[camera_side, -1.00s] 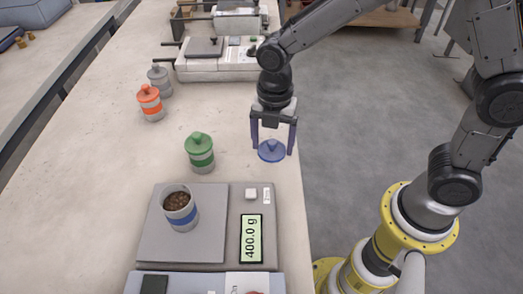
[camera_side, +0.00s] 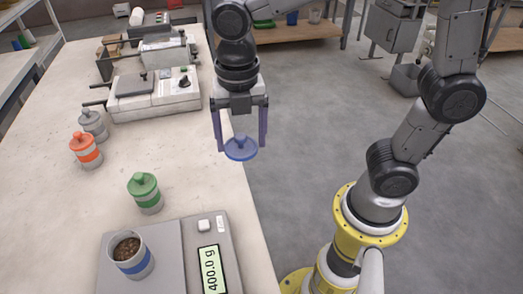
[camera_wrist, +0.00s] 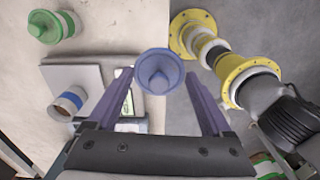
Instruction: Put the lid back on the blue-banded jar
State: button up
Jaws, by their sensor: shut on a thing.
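The blue-banded jar (camera_side: 134,264) stands upright and uncovered on the scale, with brown pellets inside. It also shows in the wrist view (camera_wrist: 68,103), at the left. The blue lid (camera_side: 240,148) has a raised knob and hangs between the fingertips of my gripper (camera_side: 242,145). My gripper is shut on the lid, its two fingers set wide on either side. In the wrist view the lid (camera_wrist: 160,72) is between the purple fingers. In the side view the lid appears up and to the right of the jar, apart from it, near the table's right edge.
The scale (camera_side: 170,255) reads 400.0 g. A green-lidded jar (camera_side: 145,194) stands just behind it. An orange-lidded jar (camera_side: 86,150) and a grey-lidded jar (camera_side: 93,125) stand farther back, near a white machine (camera_side: 155,98). The table between them is clear.

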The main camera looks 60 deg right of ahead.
jog(key=w+a+r+n, duration=0.3)
jog(key=w+a, duration=0.1)
jog(key=a, duration=0.6)
jog(key=w+a+r+n, duration=0.25)
jog(key=w+a, duration=0.25)
jog(key=a, duration=0.5)
jog(key=s+a+f+n, duration=0.1)
jog(key=a+f, duration=0.4)
jog(key=f, duration=0.4)
jog(key=shift+s+a+f, duration=0.2)
jog(key=shift+s+f, duration=0.1)
jog(key=shift+f, duration=0.05)
jog(key=shift+f+n, duration=0.15)
jog(key=shift+n, duration=0.1)
dwell(0.6)
jog(key=o, duration=1.1)
